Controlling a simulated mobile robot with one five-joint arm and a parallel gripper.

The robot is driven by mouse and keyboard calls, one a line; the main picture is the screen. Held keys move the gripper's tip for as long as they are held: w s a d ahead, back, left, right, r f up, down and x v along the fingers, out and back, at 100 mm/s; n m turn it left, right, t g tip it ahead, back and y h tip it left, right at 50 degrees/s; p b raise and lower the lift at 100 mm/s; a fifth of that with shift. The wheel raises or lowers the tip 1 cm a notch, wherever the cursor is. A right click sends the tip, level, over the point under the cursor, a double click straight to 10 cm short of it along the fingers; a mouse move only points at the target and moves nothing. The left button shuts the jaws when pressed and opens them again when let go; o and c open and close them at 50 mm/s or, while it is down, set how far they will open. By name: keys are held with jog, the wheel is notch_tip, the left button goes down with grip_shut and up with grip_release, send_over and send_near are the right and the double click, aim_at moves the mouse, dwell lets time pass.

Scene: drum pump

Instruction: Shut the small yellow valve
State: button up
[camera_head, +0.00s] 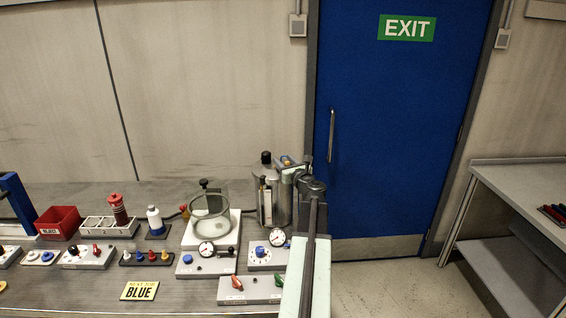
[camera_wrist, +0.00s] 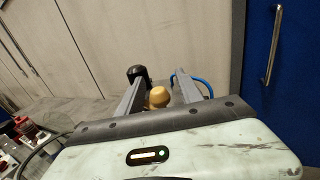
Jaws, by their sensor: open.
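A yellow-tan rounded knob (camera_wrist: 158,97), which looks like the small yellow valve, shows in the wrist view between the fingers of my gripper (camera_wrist: 160,84). The fingers are open, one on each side of it; I cannot tell whether either touches it. The knob's lower part is hidden behind my gripper's body. In the head view my gripper (camera_head: 287,161) is at the top of a metal drum (camera_head: 266,205), and my arm hides the drum's right side. I cannot make out the knob clearly there.
A black knob (camera_head: 265,157) rises from the drum's top, close to my gripper. A blue hose (camera_wrist: 197,80) curves near the right finger. A glass chamber (camera_head: 210,222), gauges and control panels crowd the bench to the left. A blue door (camera_head: 395,130) stands behind.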

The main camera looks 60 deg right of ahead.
grip_shut()
jog(key=shift+w+d+n+t+y, duration=0.15)
jog(key=shift+d+n+t+y, duration=0.25)
jog(key=shift+y, duration=0.3)
jog(key=shift+w+d+n+t+y, duration=0.15)
jog(key=shift+n+t+y, duration=0.25)
jog(key=shift+n+y, duration=0.25)
jog(key=n+y, duration=0.1)
jog(key=n+t+y, duration=0.1)
jog(key=y, duration=0.1)
jog(key=shift+w, duration=0.25)
jog(key=shift+a+n+y, duration=0.2)
jog(key=shift+n+y, duration=0.15)
jog(key=shift+y, duration=0.3)
grip_release()
